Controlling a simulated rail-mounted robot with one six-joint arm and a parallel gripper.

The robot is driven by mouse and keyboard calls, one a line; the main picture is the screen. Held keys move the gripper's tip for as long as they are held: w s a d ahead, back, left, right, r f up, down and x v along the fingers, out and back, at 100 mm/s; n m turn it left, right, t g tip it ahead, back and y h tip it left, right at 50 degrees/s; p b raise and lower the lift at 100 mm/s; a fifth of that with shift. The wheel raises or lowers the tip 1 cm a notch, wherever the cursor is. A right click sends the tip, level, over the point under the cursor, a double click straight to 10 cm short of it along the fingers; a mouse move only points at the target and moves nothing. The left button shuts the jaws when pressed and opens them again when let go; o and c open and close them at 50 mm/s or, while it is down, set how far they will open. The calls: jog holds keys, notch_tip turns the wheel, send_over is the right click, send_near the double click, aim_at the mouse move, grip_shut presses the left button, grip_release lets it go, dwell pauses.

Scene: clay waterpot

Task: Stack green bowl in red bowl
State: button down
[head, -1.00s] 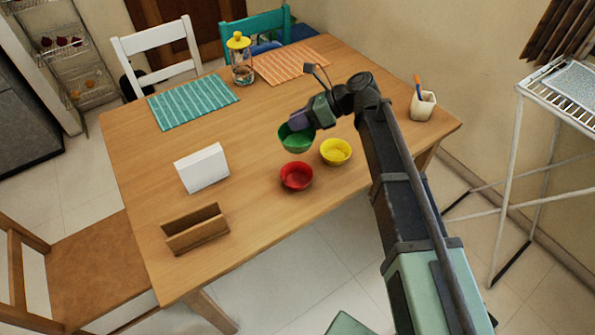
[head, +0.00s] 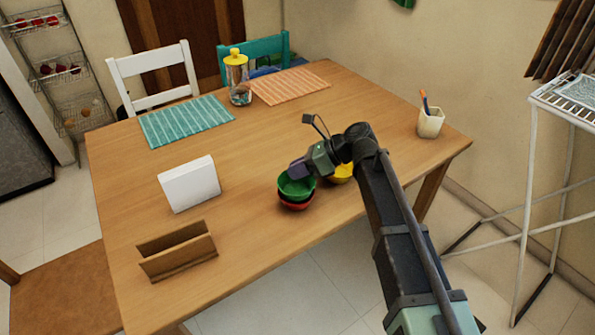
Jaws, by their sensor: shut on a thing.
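The green bowl (head: 295,190) is upright over the red bowl (head: 294,205) near the table's front edge in the head view. Only the red bowl's lower front shows beneath it; I cannot tell whether the green bowl rests fully inside. My gripper (head: 299,171) is shut on the green bowl's far rim. The fingertips are small and partly hidden.
A yellow bowl (head: 342,174) stands just right of the green bowl, partly behind my arm. A white box-like holder (head: 189,184) and a wooden holder (head: 177,252) stand to the left. A pen cup (head: 431,123) and a glass jar (head: 238,80) stand farther back.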

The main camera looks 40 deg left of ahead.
jog(key=shift+f, duration=0.35)
jog(key=c, duration=1.1)
grip_release()
jog(key=shift+c, duration=0.2)
jog(key=shift+r, duration=0.15)
jog(key=shift+r+p, duration=0.5)
jog(key=shift+r, duration=0.05)
jog(key=p+v, duration=0.6)
jog(key=v, duration=0.6)
jog(key=s+d+f+n+t+h, duration=0.2)
jog(key=d+n, duration=0.3)
jog(key=d, duration=1)
jog(key=s+d+f+n+t+h, duration=0.2)
jog(key=d+f+n+h, duration=0.2)
jog(key=d, duration=1)
jog(key=s+d+f+n+t+h, duration=0.2)
jog(key=d+n, duration=0.3)
jog(key=d, duration=1)
jog(key=shift+s+d+f+n+t+h, duration=0.25)
jog(key=shift+d+f+n+t+h, duration=0.1)
jog(key=shift+f+t+h, duration=0.25)
